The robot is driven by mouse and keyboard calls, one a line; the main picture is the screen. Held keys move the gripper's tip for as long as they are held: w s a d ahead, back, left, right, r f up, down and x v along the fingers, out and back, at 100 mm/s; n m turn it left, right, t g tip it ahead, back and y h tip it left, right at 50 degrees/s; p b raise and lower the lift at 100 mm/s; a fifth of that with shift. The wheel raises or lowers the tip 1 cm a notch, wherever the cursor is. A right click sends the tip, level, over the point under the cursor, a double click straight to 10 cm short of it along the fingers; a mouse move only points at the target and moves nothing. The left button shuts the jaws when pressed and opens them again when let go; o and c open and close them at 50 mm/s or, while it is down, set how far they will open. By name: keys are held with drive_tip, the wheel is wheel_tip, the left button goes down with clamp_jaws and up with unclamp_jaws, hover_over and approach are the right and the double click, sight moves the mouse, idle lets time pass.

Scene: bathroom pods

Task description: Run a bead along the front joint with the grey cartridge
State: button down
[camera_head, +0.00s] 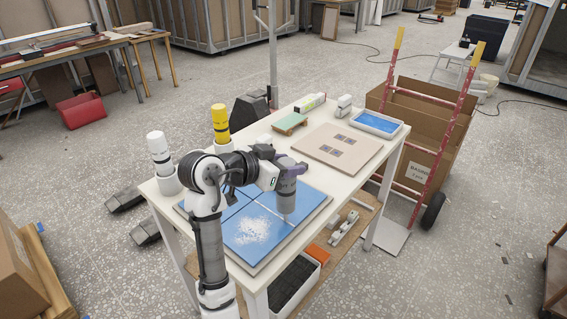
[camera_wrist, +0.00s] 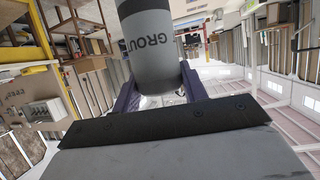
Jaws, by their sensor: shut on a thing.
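My gripper (camera_head: 284,172) is shut on the grey cartridge (camera_head: 286,196), holding it roughly upright with its lower end over the right part of the blue-tiled panel (camera_head: 258,267). In the wrist view the cartridge (camera_wrist: 150,42) is grey with a dark band and lettering starting "GROU"; the purple fingers of my gripper (camera_wrist: 160,90) grip its sides. Pale joints cross the blue tiles, and a white speckled patch (camera_head: 252,230) covers part of the front tile. The cartridge's tip is small in view; I cannot tell whether it touches a joint.
A yellow cartridge (camera_head: 220,122) and a white cartridge (camera_head: 158,147) stand in white holders at the table's left edge. A beige panel (camera_head: 337,148), a green-topped block (camera_head: 290,122) and a blue-lined tray (camera_head: 377,123) lie farther back. A red hand truck (camera_head: 430,145) stands right.

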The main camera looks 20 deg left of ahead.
drive_tip(key=shift+r, duration=0.1)
drive_tip(key=shift+r+p, duration=1.9)
drive_tip(key=shift+r, duration=0.55)
